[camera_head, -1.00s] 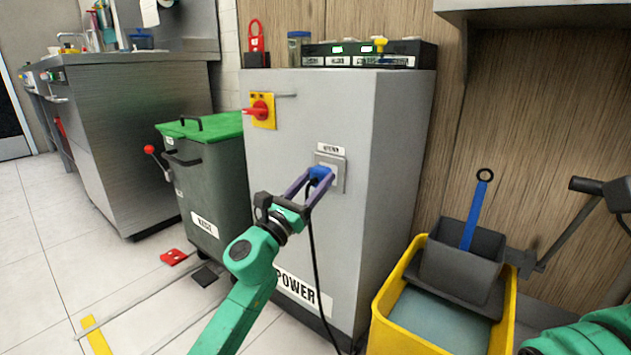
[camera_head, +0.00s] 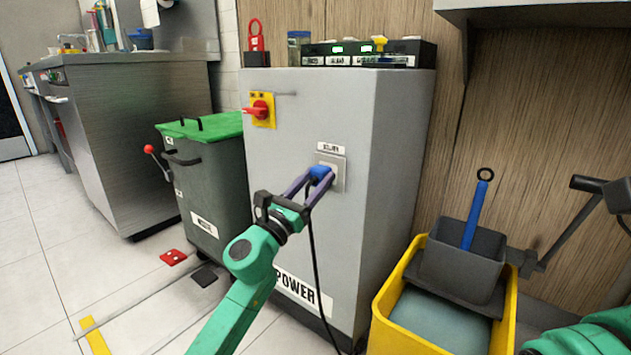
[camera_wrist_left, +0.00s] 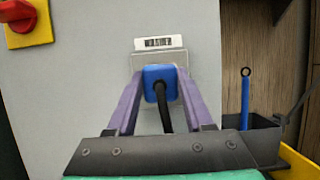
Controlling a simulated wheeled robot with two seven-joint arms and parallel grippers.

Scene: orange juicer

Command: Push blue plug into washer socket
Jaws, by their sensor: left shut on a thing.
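The blue plug (camera_head: 320,174) is at the grey washer socket (camera_head: 337,178) on the front of the grey power cabinet (camera_head: 300,220). My left gripper (camera_head: 318,185) is shut on the plug, one purple finger on each side. In the left wrist view the blue plug (camera_wrist_left: 160,82) covers the middle of the socket plate (camera_wrist_left: 170,60), under a label reading WASHER. The plug's black cable hangs down. How deep the plug sits is hidden behind its body. My right gripper is not in view; part of my right arm shows at the lower right.
A red rotary switch (camera_head: 259,110) is on the cabinet, up and left of the socket. A green-lidded bin (camera_head: 205,165) stands to the left. A yellow mop bucket (camera_head: 405,335) with a blue-handled tool (camera_head: 476,212) stands to the right.

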